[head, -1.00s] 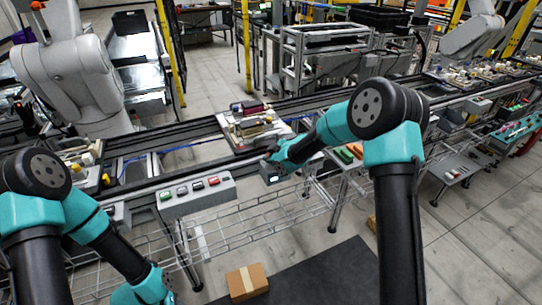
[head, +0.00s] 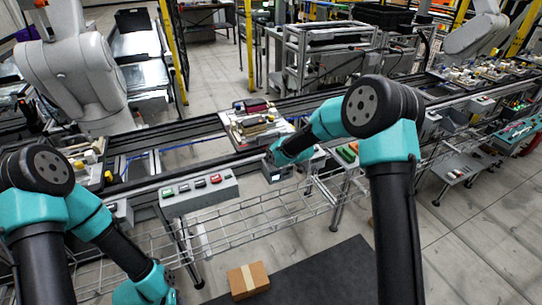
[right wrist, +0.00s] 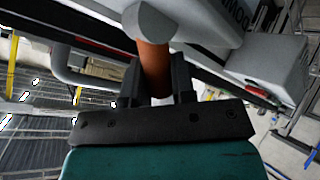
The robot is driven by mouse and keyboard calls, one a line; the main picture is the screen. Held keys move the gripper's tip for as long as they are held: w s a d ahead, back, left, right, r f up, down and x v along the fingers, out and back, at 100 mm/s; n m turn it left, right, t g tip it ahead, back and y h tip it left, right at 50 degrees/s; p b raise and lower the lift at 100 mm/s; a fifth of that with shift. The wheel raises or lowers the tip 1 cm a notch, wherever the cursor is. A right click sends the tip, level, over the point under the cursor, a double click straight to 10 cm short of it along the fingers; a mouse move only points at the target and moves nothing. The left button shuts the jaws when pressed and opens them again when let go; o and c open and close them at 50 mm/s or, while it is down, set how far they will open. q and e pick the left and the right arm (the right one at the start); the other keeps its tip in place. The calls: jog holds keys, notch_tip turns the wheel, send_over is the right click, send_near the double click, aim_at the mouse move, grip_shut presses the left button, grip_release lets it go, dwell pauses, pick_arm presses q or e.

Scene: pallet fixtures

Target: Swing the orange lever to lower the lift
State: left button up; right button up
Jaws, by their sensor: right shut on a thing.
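The orange lever (right wrist: 154,68) stands between the two fingers of my right gripper (right wrist: 155,80) in the right wrist view. The gripper is shut on it. The lever's upper end meets a pale grey rounded part. In the head view my right gripper (head: 277,168) is at the front edge of the conveyor, by a grey box, and the lever is hidden there. The lift itself I cannot pick out clearly; a pallet fixture (head: 236,133) with parts sits on the conveyor just behind the gripper. My left arm hangs at the lower left, its fingertips out of sight.
A grey button box (head: 199,194) with several coloured buttons is left of my right gripper on the conveyor front. A wire tray (head: 240,222) runs below. A cardboard box (head: 248,280) lies on the dark floor mat (head: 325,275). Bins with coloured parts (head: 346,154) are to the right.

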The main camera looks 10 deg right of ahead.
jog(key=o, duration=0.9)
jog(key=v, duration=1.7)
jog(key=shift+s+r, duration=0.1)
jog(key=shift+s, duration=0.05)
jog(key=s+f+m+g, duration=0.25)
jog(key=s+f, duration=0.35)
jog(key=f, duration=0.3)
jog(key=s+f+m+g, duration=0.1)
jog(key=s+f+m, duration=0.35)
jog(key=f, duration=0.45)
jog(key=s+f+m+g, duration=0.25)
jog(key=s+f, duration=0.35)
jog(key=f, duration=0.3)
jog(key=s+f+m, duration=0.1)
jog(key=s+f, duration=0.1)
jog(key=s, duration=0.1)
jog(key=s+f+m+g, duration=0.1)
jog(key=s+f+m, duration=0.1)
jog(key=s, duration=0.2)
jog(key=s+f+m+g+h, duration=0.1)
jog(key=s+f+m, duration=0.1)
jog(key=s, duration=0.2)
jog(key=shift+s+a+f+m, duration=0.2)
jog(key=shift+a+f+m, duration=0.05)
jog(key=shift+f, duration=0.15)
